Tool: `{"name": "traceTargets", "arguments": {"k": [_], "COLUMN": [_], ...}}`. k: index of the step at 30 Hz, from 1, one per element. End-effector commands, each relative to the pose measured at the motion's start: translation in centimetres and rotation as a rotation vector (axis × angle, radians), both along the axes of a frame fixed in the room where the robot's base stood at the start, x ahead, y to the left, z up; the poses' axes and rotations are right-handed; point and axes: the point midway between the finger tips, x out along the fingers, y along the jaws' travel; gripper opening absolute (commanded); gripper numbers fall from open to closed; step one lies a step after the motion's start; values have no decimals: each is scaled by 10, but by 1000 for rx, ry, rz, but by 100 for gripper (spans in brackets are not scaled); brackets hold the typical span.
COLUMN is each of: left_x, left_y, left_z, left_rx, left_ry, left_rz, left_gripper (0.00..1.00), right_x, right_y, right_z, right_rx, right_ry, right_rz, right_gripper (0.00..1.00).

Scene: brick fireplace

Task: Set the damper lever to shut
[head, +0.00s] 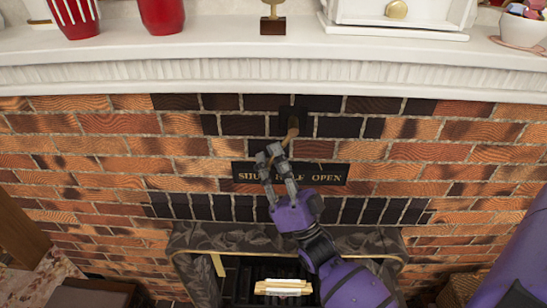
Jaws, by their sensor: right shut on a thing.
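The damper lever (293,127) is a tan handle hanging from a dark square mount (293,112) in the brickwork below the mantel. It slants down and slightly left. Its lower end is hidden at the gripper. The dark label plate (333,174) below it reads SHUT at left, HALF in the middle, partly covered, and OPEN at right. My right gripper (269,155) comes up from below, across the plate, and is shut on the lever's lower part, above and between SHUT and HALF. My left gripper is out of view.
A white mantel shelf (230,75) juts out above, carrying red vases (161,14), a small trophy-like ornament (272,22), a white clock-like box (397,18) and a cup on a saucer (523,25). The dark firebox surround (205,238) and pale logs (284,287) lie below.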

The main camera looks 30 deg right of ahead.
Motion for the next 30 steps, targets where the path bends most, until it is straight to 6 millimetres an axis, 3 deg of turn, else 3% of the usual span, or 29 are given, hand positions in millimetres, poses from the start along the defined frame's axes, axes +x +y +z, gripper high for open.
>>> {"name": "traceTargets", "arguments": {"k": [3,4,8,20,30], "left_x": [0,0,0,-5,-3], "left_y": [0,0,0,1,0], "left_z": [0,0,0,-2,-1], "left_rx": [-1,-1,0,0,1], "left_ry": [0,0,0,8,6], "left_rz": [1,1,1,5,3], "left_gripper": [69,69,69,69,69], "right_x": [0,0,0,-4,-48], "right_y": [0,0,0,-1,-8], "right_z": [0,0,0,-6,-56], "right_rx": [1,1,0,-1,0], "right_ry": [1,1,1,3,6], "right_rz": [2,2,1,0,0], "right_gripper": [0,12,28,28,28]}}
